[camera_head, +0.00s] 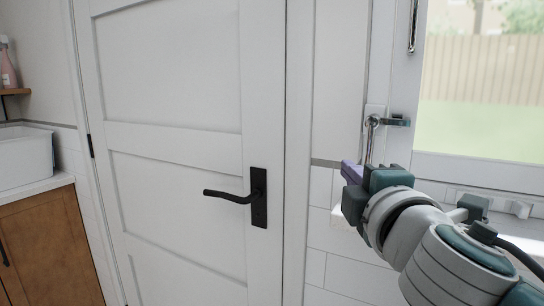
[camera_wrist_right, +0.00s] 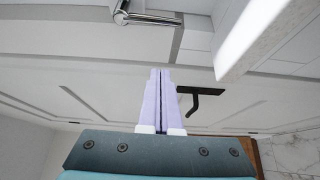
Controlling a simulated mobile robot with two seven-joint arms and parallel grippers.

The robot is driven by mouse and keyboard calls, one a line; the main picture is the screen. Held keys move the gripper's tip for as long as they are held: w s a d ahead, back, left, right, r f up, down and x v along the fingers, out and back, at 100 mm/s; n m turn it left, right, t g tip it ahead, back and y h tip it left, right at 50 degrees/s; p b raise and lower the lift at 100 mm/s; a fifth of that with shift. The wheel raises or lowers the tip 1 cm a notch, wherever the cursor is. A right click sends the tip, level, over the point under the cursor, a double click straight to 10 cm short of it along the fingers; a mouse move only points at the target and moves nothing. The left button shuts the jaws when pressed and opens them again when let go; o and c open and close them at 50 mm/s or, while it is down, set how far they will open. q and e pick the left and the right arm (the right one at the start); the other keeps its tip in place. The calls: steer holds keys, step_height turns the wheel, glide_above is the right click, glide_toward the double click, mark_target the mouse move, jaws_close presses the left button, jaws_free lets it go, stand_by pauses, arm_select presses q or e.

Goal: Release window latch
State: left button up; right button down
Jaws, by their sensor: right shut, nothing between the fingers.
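The window latch (camera_head: 395,122) is a chrome fitting on the white window frame, at the right of the head view. A chrome lever hangs down from it. A chrome bar of the latch (camera_wrist_right: 146,18) shows at the top of the right wrist view. My right gripper (camera_head: 348,170) has light purple fingers and sits just below and left of the latch. In the wrist view its fingers (camera_wrist_right: 160,72) are together, with nothing between them. Their tips appear apart from the chrome bar there. My left gripper is not in view.
A white panelled door with a black lever handle (camera_head: 235,197) stands left of the window. Another chrome handle (camera_head: 413,26) is higher on the window frame. A white basin (camera_head: 25,158) on a wooden cabinet (camera_head: 50,235) is at the far left.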

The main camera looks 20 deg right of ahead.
steer(key=x, duration=0.7)
steer(key=shift+w+d, duration=0.15)
steer(key=shift+w, duration=0.25)
steer(key=shift+s+d+r+p, duration=0.1)
steer(key=shift+s+d+p, duration=0.25)
steer(key=shift+s+d, duration=1.05)
steer(key=shift+d, duration=0.1)
steer(key=shift+p, duration=0.3)
